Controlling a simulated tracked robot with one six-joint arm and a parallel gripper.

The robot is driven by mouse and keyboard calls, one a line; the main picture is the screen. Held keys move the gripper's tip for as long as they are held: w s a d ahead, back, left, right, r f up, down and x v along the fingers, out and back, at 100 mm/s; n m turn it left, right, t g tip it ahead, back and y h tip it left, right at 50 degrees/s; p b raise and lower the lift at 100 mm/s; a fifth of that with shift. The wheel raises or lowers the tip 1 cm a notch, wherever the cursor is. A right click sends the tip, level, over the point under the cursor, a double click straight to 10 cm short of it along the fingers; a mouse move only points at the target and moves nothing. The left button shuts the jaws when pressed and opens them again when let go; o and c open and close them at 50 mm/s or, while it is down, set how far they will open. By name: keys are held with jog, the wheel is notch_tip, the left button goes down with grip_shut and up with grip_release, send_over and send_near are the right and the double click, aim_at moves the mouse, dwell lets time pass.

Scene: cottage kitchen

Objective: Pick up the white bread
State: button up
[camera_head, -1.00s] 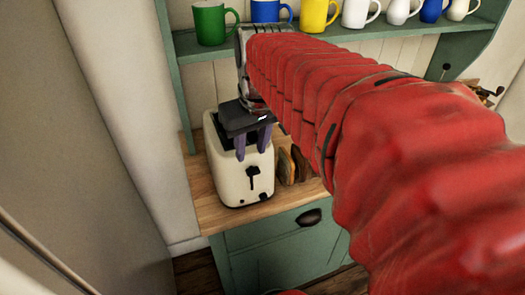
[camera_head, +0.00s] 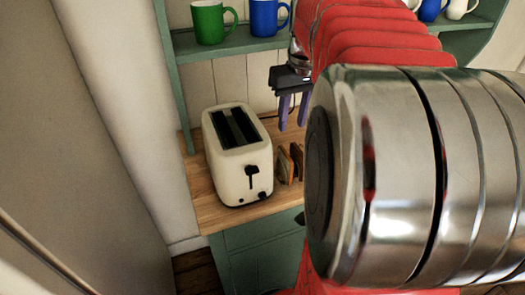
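Bread slices (camera_head: 285,165) stand on the wooden counter just right of the toaster, partly hidden by my arm. They show as narrow edges in light and darker brown, and I cannot tell for sure which one is the white bread. My gripper (camera_head: 293,112) points down with its two purple fingers apart and nothing between them. It appears above and behind the slices, to the right of the toaster, and does not visibly touch them.
A cream toaster (camera_head: 240,165) with two dark, empty-looking slots stands on the wooden counter (camera_head: 205,200). A green shelf (camera_head: 230,44) above holds a green mug (camera_head: 208,22), a blue mug (camera_head: 264,18) and others. My arm covers the right side.

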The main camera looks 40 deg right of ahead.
send_over(286, 153)
jog(key=s, duration=0.1)
jog(key=f, duration=0.8)
jog(key=shift+a, duration=0.3)
jog(key=shift+f, duration=0.1)
jog(key=shift+w+d+f, duration=0.15)
jog(key=shift+w+f, duration=0.05)
jog(key=shift+f, duration=1.05)
jog(key=shift+w+d+f, duration=0.1)
jog(key=shift+w+f, duration=0.1)
jog(key=shift+f, duration=1.05)
jog(key=shift+f, duration=0.15)
jog(key=shift+c, duration=0.4)
jog(key=c, duration=0.7)
